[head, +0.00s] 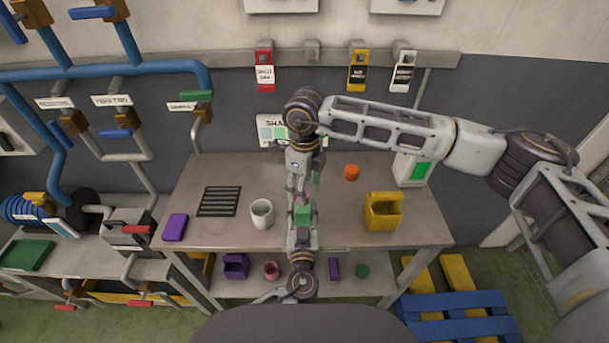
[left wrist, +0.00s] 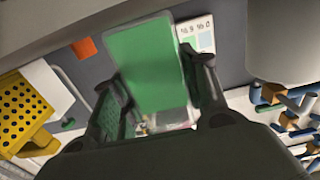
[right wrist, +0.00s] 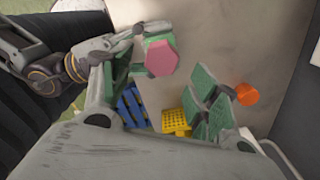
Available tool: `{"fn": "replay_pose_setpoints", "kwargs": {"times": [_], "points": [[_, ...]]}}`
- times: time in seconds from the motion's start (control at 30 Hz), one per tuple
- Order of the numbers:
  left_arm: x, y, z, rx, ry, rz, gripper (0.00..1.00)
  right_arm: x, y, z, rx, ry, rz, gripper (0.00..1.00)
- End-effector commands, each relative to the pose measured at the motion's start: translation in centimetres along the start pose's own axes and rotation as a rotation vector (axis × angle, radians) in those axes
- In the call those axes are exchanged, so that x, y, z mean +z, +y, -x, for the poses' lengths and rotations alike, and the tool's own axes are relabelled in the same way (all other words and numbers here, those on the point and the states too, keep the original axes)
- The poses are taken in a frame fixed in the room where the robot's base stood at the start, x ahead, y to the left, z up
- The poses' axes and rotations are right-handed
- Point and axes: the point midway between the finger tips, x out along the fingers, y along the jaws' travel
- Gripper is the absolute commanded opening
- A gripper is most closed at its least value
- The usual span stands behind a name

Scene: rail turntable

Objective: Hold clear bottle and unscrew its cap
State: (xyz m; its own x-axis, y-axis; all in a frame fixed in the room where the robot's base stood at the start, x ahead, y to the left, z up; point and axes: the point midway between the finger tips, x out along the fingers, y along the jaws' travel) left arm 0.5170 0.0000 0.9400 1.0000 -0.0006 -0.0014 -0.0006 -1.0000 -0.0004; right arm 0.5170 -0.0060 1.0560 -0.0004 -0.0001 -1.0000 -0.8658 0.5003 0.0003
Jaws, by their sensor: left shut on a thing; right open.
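A green body (left wrist: 145,65) is held between the fingers of my left gripper (left wrist: 155,85), which is shut on it. It looks like the bottle, though it appears green rather than clear. It also shows in the head view (head: 302,215), low in front of the table's middle. In the right wrist view a pink hexagonal end (right wrist: 161,58) of it faces the camera; it may be the cap. My right gripper (right wrist: 163,78) is open and empty, with the pink end near its left finger. In the head view my right arm hides much of the hold.
Several small objects sit on the shelf below. A blue pallet (head: 455,308) lies at right.

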Motion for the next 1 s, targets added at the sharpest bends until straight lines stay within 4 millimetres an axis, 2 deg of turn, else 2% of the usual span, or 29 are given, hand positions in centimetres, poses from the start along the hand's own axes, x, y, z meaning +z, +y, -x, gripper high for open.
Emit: {"fn": "replay_pose_setpoints", "kwargs": {"times": [0.1,0.33,0.77,1.0], "points": [[0.0,0.0,0.0,0.000,0.001,0.000,0.01,0.0,0.0,-1.5,0.000,0.001,0.000,0.61],[0.0,0.0,0.0,0.000,0.001,0.000,0.01,0.0,0.0,-3.3,0.000,0.000,0.000,0.61],[0.0,0.0,0.0,0.000,0.001,0.000,0.01,0.0,0.0,-3.9,-0.001,0.000,0.000,0.61],[0.0,0.0,0.0,0.000,0.001,0.000,0.01,0.0,0.0,-3.8,0.000,0.000,0.000,0.31]]}}
